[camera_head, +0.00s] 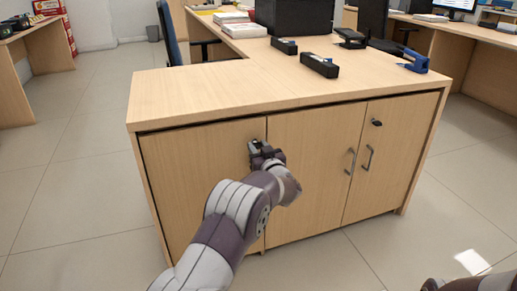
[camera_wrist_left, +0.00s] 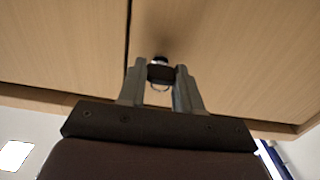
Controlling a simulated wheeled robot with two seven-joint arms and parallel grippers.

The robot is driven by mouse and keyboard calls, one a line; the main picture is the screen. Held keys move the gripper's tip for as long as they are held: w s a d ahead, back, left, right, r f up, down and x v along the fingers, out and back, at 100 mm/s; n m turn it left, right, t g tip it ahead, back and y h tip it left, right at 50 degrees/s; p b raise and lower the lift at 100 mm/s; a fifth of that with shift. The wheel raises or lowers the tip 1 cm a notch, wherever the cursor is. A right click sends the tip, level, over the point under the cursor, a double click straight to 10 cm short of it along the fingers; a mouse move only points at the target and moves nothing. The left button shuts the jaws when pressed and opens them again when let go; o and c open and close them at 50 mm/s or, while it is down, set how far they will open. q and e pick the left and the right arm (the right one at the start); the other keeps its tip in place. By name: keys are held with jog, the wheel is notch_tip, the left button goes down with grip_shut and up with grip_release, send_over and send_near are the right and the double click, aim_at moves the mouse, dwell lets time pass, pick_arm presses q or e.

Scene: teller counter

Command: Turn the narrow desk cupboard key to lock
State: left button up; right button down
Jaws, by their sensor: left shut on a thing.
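The wooden desk cupboard (camera_head: 204,180) has a wide left door and a narrower pair of doors at its right. My left gripper (camera_head: 259,150) is at the upper right corner of the left door, beside the seam with the middle door. In the left wrist view my gripper (camera_wrist_left: 160,80) is shut on a small dark key (camera_wrist_left: 160,73), with a thin ring hanging at it. The key stands at a bright round lock (camera_wrist_left: 159,60) in the door. The fingers hide part of the key, so its exact turn is hard to read. My right gripper is out of view.
Another dark key (camera_head: 376,122) sits in the right door. Two metal handles (camera_head: 350,161) (camera_head: 369,157) stick out beside the seam of the right pair. The floor in front is clear.

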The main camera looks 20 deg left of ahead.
pick_arm(q)
jog(key=shift+n+p, duration=0.4)
jog(key=shift+n, duration=1.7)
jog(key=n, duration=0.2)
jog(key=shift+n, duration=0.4)
jog(key=n+b, duration=0.3)
jog(key=n, duration=0.7)
jog(key=shift+f+b, duration=0.15)
jog(key=shift+b, duration=0.15)
jog(key=shift+n, duration=0.5)
